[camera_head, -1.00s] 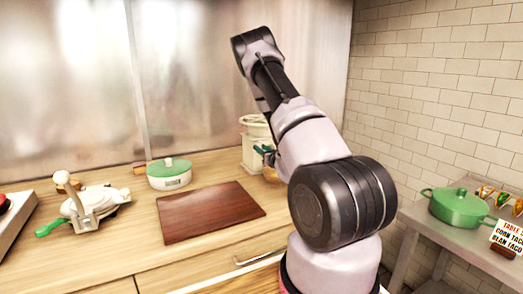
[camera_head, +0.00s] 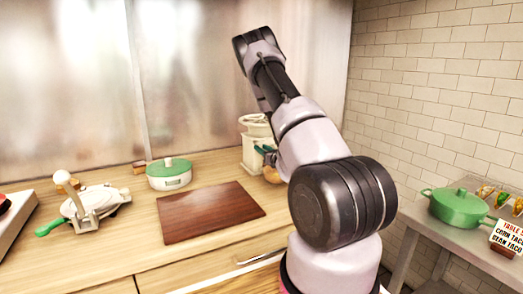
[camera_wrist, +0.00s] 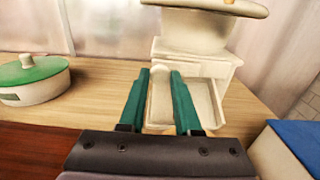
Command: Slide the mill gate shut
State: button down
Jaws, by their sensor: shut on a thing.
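The cream mill (camera_head: 255,150) stands at the back of the wooden counter, left of my arm. In the wrist view its body (camera_wrist: 195,40) fills the upper middle, with a wide round top and a square base. A tray-like cream part (camera_wrist: 214,100) stands out open at the front of the base. My gripper (camera_wrist: 160,82) has green fingers on either side of a cream, rounded piece, which looks like the mill gate's handle (camera_wrist: 160,103), and is shut on it. How far the gate stands open is hard to tell. In the head view my arm partly hides the gripper and mill.
A white pot with a green lid (camera_head: 169,173) stands left of the mill. A dark red-brown board (camera_head: 208,212) lies in front. A cream press with a green handle (camera_head: 90,205) is farther left. A blue-topped box (camera_wrist: 290,148) is at right in the wrist view.

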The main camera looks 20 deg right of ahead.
aim_at(265, 143)
jog(key=shift+d, duration=1.75)
jog(key=c, duration=0.6)
grip_release()
jog(key=shift+d, duration=0.15)
jog(key=s, duration=1)
jog(key=shift+s+d, duration=0.1)
jog(key=shift+s, duration=0.25)
